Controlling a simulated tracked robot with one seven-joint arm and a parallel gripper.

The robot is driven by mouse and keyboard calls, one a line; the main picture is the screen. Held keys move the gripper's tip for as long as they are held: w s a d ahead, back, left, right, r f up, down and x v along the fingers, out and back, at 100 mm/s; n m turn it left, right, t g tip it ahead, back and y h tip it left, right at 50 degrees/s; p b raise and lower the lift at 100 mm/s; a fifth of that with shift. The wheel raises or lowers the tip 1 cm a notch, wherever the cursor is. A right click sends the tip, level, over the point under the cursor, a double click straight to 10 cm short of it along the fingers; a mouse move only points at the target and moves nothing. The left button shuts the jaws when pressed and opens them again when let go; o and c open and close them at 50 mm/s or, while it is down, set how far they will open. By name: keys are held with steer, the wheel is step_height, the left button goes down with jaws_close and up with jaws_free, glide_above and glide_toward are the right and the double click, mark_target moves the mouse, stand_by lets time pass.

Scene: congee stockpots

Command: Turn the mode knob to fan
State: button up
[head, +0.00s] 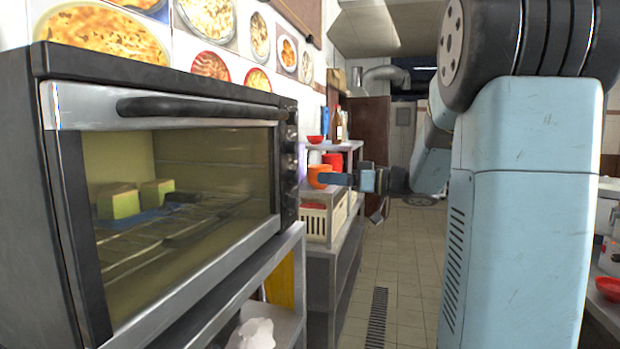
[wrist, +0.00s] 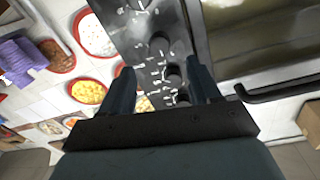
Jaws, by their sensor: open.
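The oven (head: 150,95) stands at the left in the head view, with a narrow dark control panel (head: 288,190) on its right edge. In the wrist view the panel (wrist: 205,40) carries a row of dark round knobs, including an upper one (wrist: 159,42), a middle one (wrist: 172,74) and a lower one (wrist: 182,98). The markings are too small to read, so I cannot tell which is the mode knob or its setting. My gripper (head: 324,179) is open, facing the panel. In the wrist view its fingers (wrist: 160,66) appear on either side of the knob row, holding nothing.
The oven door with its long dark handle (head: 195,107) is shut; the handle also shows in the wrist view (wrist: 275,92). Yellowish blocks (head: 120,201) sit inside. The aisle floor (head: 405,250) is clear.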

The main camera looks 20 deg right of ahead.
mark_target(297, 176)
steer(key=x, duration=0.8)
